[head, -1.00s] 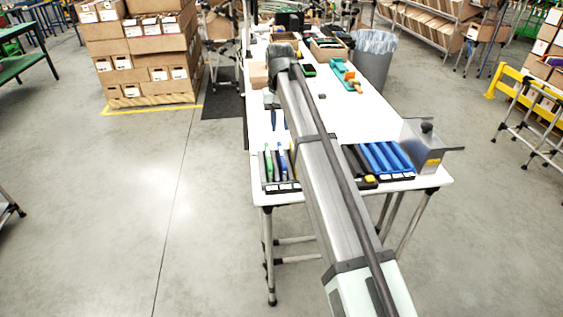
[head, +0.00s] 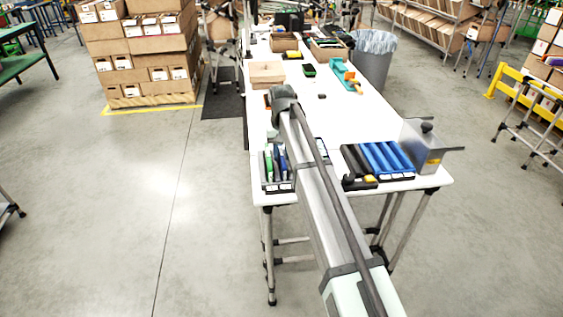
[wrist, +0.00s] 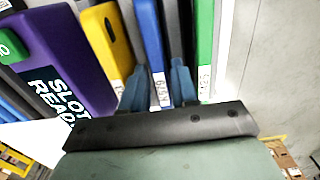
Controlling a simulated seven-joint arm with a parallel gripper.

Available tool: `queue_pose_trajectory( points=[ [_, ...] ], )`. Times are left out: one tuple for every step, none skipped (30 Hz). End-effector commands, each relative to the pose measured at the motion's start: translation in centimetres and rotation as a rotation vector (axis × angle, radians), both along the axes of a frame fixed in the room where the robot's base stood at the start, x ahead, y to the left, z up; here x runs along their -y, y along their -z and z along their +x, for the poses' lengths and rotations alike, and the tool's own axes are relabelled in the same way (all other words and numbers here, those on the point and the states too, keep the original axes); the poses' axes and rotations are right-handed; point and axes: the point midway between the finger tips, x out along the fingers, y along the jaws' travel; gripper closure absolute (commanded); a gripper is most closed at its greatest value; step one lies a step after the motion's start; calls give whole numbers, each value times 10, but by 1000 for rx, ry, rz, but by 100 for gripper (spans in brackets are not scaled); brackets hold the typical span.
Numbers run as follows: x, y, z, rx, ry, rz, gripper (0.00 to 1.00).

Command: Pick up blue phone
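A blue phone (wrist: 150,35) stands in a slot of a rack in the wrist view, with a white label below it. My gripper (wrist: 159,68) has two blue fingers, one on each side of the blue phone's lower part. The fingers are apart; whether they touch the phone I cannot tell. In the head view the blue phone (head: 280,164) shows in the small rack at the near left of the table, partly hidden by my arm. My fingers cannot be made out clearly there.
In the wrist view a yellow item (wrist: 105,35) and a large purple item (wrist: 62,55) stand left of the phone, a green item (wrist: 205,40) right.

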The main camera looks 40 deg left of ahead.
Motion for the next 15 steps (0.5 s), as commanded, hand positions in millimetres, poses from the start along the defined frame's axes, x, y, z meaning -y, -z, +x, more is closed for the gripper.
queue_pose_trajectory(
  points=[
    [0, 7, -1, -1, 0, -1, 71],
    [0, 9, 0, -1, -1, -1, 71],
    [0, 11, -1, -1, -1, -1, 71],
    [0, 12, 0, 0, -1, 0, 71],
    [0, 12, 0, 0, -1, 0, 71],
    [0, 12, 0, 0, -1, 0, 71],
    [0, 12, 0, 0, -1, 0, 71],
    [0, 12, 0, 0, -1, 0, 71],
    [0, 12, 0, 0, -1, 0, 71],
    [0, 12, 0, 0, -1, 0, 71],
    [0, 12, 0, 0, -1, 0, 74],
    [0, 12, 0, 0, -1, 0, 78],
    [0, 12, 0, 0, -1, 0, 81],
    [0, 12, 0, 0, -1, 0, 84],
    [0, 12, 0, 0, -1, 0, 88]
  ],
)
